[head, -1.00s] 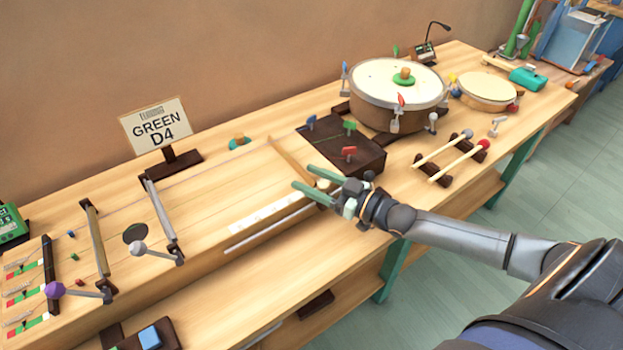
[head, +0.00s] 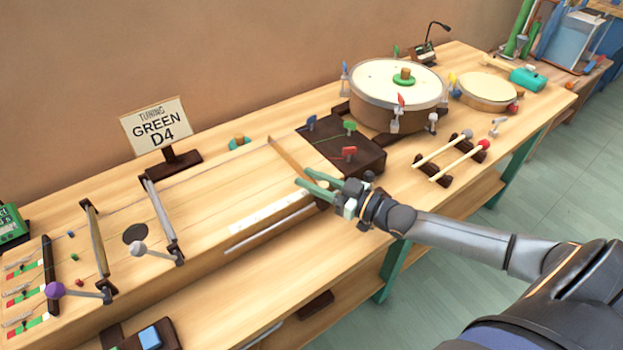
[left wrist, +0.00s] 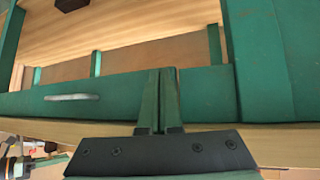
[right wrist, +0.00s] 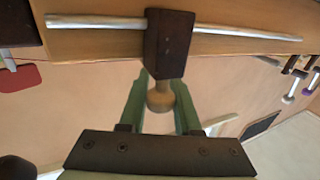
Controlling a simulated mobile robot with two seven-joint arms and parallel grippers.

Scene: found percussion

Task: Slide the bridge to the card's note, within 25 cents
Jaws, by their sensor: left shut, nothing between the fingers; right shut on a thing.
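The card (head: 156,126) stands upright at the back left and reads "TUNING GREEN D4". The bridge (head: 288,156), a slanted wooden bar, lies across the long soundboard near its right end. My right gripper (head: 316,187) is at the bridge's near end. In the right wrist view, its fingers (right wrist: 160,105) are shut on a round wooden knob (right wrist: 160,97) below a dark block (right wrist: 169,45) on a metal rod (right wrist: 240,31). My left gripper (left wrist: 160,100) is shut and empty in front of green bench framing; it is outside the head view.
A pale marked strip (head: 268,214) runs along the soundboard's front. A dark block with blue, green and red pegs (head: 345,150) is just right of the bridge. Hinged mallets (head: 155,250) stand at left, and a large drum (head: 399,98) stands behind at right.

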